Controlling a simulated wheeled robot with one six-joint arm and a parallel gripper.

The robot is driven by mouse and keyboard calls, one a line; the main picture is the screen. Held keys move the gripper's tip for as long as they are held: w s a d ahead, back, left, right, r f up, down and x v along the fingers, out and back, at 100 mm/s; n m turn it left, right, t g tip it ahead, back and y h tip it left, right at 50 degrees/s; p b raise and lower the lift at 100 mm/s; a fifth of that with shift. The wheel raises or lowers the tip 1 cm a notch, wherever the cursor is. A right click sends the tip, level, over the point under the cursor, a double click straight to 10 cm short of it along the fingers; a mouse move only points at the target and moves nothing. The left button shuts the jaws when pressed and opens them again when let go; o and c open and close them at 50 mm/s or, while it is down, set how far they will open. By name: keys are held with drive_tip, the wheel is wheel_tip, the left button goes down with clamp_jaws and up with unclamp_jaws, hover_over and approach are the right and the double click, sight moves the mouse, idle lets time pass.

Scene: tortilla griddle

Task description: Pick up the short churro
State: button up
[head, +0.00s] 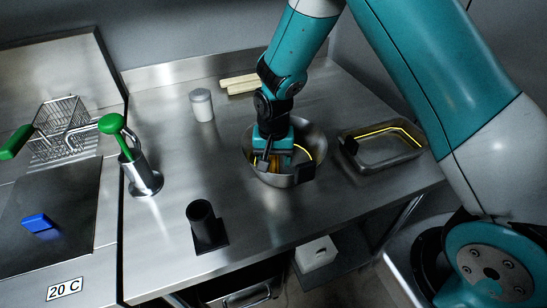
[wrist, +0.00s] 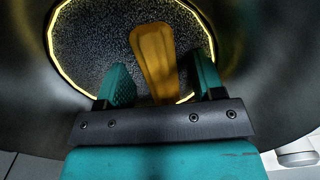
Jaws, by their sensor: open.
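A golden-brown churro (wrist: 153,52) lies or leans inside the metal bowl (head: 313,134), seen in the wrist view. My gripper (wrist: 162,75) is open, with one teal finger on each side of the churro's near part. The left finger shows a gap to it; the right finger is closer. The fingers do not look closed on it. In the head view my gripper (head: 272,160) reaches down into the bowl, and the arm hides most of what is inside. The churro's near end is hidden behind the gripper's dark bar.
The bowl wall surrounds my gripper closely. A rectangular tray (head: 408,157) stands to the right. A white jar (head: 202,105) and pale sticks (head: 239,84) are behind. A black cup (head: 206,225) and a green-handled press (head: 140,168) stand to the left. The front counter is clear.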

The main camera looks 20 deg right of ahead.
drive_tip(key=c, duration=1)
drive_tip(key=shift+r, duration=0.1)
